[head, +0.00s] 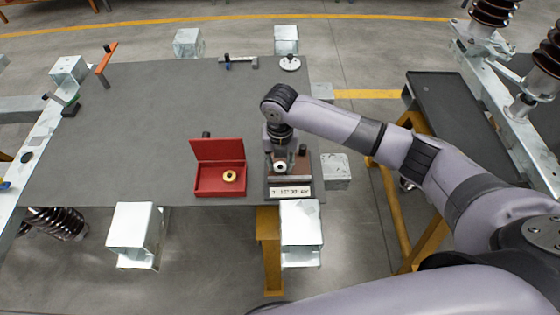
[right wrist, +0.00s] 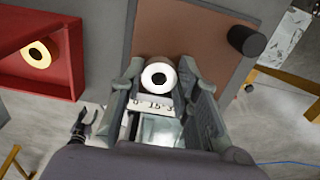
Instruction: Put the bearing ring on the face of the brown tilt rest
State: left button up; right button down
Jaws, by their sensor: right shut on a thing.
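The bearing ring (right wrist: 158,75), pale silver with a dark hole, is held between the fingers of my right gripper (right wrist: 160,84). It also shows in the head view (head: 280,168) below the wrist. The brown tilt rest shows its brown face (right wrist: 205,32) behind the ring in the right wrist view and partly under my gripper in the head view (head: 301,166). A white scale plate (head: 290,192) with numbers is at its front. I cannot tell whether the ring touches the face.
An open red box (head: 208,192) with a brass-coloured ring (head: 230,176) inside stands just left of the tilt rest. A black knob (right wrist: 248,41) stands out beside the brown face. The grey table (head: 140,125) is largely clear to the left.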

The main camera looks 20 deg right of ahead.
aim_at(280, 166)
jog(key=shift+f, duration=0.1)
jog(key=c, duration=1.2)
grip_release()
notch_tip(280, 166, up, 12)
jog(key=shift+r+b, duration=0.15)
jog(key=shift+b, duration=0.3)
